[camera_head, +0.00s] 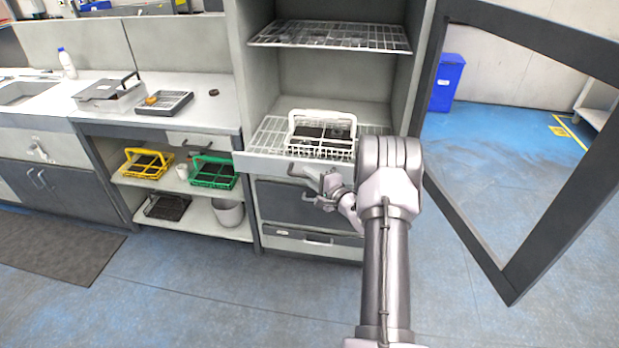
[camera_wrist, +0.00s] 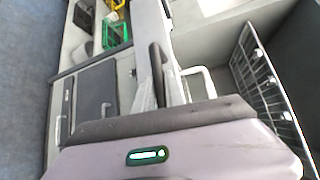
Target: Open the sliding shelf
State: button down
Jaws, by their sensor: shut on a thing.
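The sliding shelf (camera_head: 255,163) is a wire shelf with a pale front panel, at mid-height in the tall open cabinet. Its front stands a little forward of the cabinet body. A white wire basket (camera_head: 322,147) with dark contents sits on it. My gripper (camera_head: 312,180) is at the front panel, shut on the shelf handle (camera_head: 299,171). My arm hides the right part of the panel. In the wrist view the panel (camera_wrist: 147,30) runs upright, and my wrist housing covers the lower part.
The cabinet's framed door (camera_head: 490,258) stands open at the right. Below the shelf are closed drawers (camera_head: 310,238). A counter at the left holds a grey tray (camera_head: 165,103), with a yellow basket (camera_head: 147,164) and green basket (camera_head: 214,172) beneath. Blue floor in front is clear.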

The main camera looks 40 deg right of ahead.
jog(key=c, duration=1.4)
grip_release()
jog(key=s+a+r+p, duration=0.1)
jog(key=s+p, duration=0.3)
jog(key=s, duration=1.3)
jog(key=shift+r+p, duration=0.3)
jog(key=shift+r, duration=0.4)
